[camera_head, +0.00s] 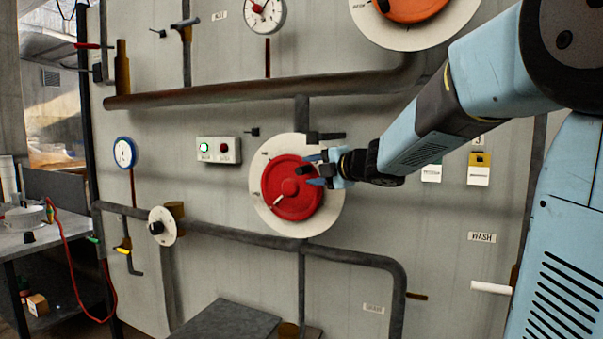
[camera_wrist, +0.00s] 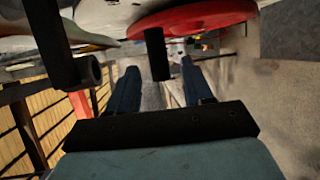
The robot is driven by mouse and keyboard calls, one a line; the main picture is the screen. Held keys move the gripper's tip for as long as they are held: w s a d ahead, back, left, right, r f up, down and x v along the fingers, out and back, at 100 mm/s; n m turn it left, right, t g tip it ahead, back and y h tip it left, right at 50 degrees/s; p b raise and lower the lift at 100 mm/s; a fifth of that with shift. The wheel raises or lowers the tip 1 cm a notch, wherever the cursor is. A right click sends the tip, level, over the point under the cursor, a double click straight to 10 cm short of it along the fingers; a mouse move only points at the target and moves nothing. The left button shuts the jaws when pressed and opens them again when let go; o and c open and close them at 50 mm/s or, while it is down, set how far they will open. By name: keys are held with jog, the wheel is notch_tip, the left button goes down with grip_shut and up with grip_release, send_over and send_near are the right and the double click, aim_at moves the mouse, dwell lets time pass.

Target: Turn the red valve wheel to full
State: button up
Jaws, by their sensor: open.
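The red valve wheel (camera_head: 288,200) sits on a round white dial plate (camera_head: 258,211) on the grey wall panel in the head view. A pale pointer mark on it points to the lower left. In the wrist view the red wheel (camera_wrist: 195,17) shows at the top. My gripper (camera_head: 318,171) is at the wheel's upper right edge, its fingers apart. In the wrist view the gripper (camera_wrist: 158,85) is open, with a dark peg (camera_wrist: 157,55) showing between or just beyond its fingers. I cannot tell whether the fingers touch the peg.
An orange wheel (camera_head: 412,8) is above right. A thick pipe (camera_head: 260,91) runs above the red wheel, and a lower pipe (camera_head: 240,236) runs below. A box with green and red buttons (camera_head: 218,150) is to the left, near a blue-rimmed gauge (camera_head: 124,152). A workbench (camera_head: 40,235) stands far left.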

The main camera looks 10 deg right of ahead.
jog(key=v, duration=0.6)
jog(key=shift+s+d, duration=0.25)
jog(key=shift+s, duration=0.1)
jog(key=shift+c, duration=0.4)
jog(key=shift+f, duration=0.1)
jog(key=shift+c, duration=0.7)
jog(key=f+m+y, duration=0.1)
jog(key=f+m, duration=0.1)
jog(key=w+f+m+g+y, duration=0.1)
jog(key=f+m+y, duration=0.1)
jog(key=w+f+m+y, duration=0.1)
jog(key=f+y, duration=0.1)
jog(key=f, duration=0.1)
jog(key=shift+a+m+g, duration=0.2)
jog(key=shift+m+g, duration=0.2)
grip_shut()
jog(key=s+d+f+m+t+y, duration=0.1)
jog(key=d+f+m+t+y, duration=0.1)
jog(key=d+f+m+y, duration=0.35)
jog(key=w+a+r+m, duration=0.3)
jog(key=w+a+r, duration=0.3)
jog(key=a+r, duration=0.2)
jog(key=shift+w+r+t+y, duration=0.2)
jog(key=shift+r+t+y, duration=0.15)
jog(key=shift+y, duration=0.1)
